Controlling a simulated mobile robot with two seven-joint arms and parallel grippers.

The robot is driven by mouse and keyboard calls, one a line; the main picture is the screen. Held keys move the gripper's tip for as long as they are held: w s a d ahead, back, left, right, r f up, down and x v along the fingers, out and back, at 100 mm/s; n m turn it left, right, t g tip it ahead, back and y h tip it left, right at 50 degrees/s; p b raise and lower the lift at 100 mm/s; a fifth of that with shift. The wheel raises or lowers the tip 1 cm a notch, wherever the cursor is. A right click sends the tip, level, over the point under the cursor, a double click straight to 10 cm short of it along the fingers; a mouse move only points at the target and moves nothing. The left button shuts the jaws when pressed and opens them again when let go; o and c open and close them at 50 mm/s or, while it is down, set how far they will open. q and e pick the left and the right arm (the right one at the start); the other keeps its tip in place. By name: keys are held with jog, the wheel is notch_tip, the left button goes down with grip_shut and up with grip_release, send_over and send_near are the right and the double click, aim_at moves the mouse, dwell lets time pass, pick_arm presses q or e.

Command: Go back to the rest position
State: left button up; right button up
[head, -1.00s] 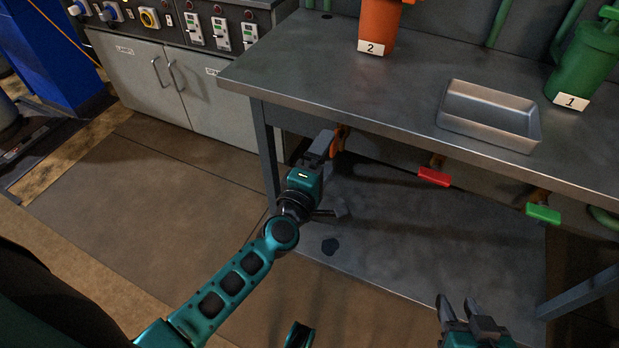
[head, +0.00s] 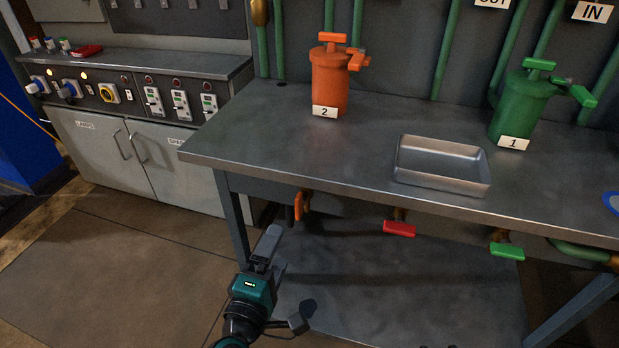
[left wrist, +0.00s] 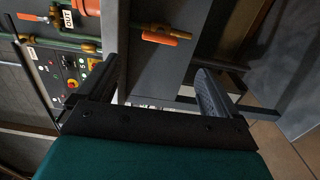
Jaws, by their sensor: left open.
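My left gripper (head: 272,246) is in the lower middle of the head view, in front of the workbench's left leg. It is open and empty, with free space between its fingers (left wrist: 155,78) in the left wrist view. An orange valve handle (head: 299,206) hangs under the bench's front edge, above and to the right of the gripper and apart from it. An orange handle (left wrist: 166,38) also shows beyond the fingers in the left wrist view. My right gripper is outside both current views.
The metal workbench (head: 260,135) carries an orange canister (head: 329,82), a green canister (head: 520,105) and a metal tray (head: 442,183). Red (head: 399,229) and green (head: 507,251) handles hang below its edge. A control cabinet (head: 160,165) stands left. Floor (head: 110,270) is clear at left.

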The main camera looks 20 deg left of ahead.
pick_arm(q)
jog(key=s+d+f+m+g+h, duration=0.1)
jog(key=s+f+m+g, duration=0.25)
jog(key=m, duration=0.65)
jog(key=s+d+f+m+g+h, duration=0.1)
jog(key=s+f+m+g, duration=0.3)
jog(key=m, duration=0.7)
notch_tip(320, 180, up, 11)
jog(key=s+a+p, duration=0.2)
jog(key=a+p, duration=0.1)
jog(key=p, duration=1.1)
jog(key=shift+s+f+n+y, duration=0.15)
jog(key=shift+s+n+y, duration=0.15)
jog(key=shift+s, duration=0.1)
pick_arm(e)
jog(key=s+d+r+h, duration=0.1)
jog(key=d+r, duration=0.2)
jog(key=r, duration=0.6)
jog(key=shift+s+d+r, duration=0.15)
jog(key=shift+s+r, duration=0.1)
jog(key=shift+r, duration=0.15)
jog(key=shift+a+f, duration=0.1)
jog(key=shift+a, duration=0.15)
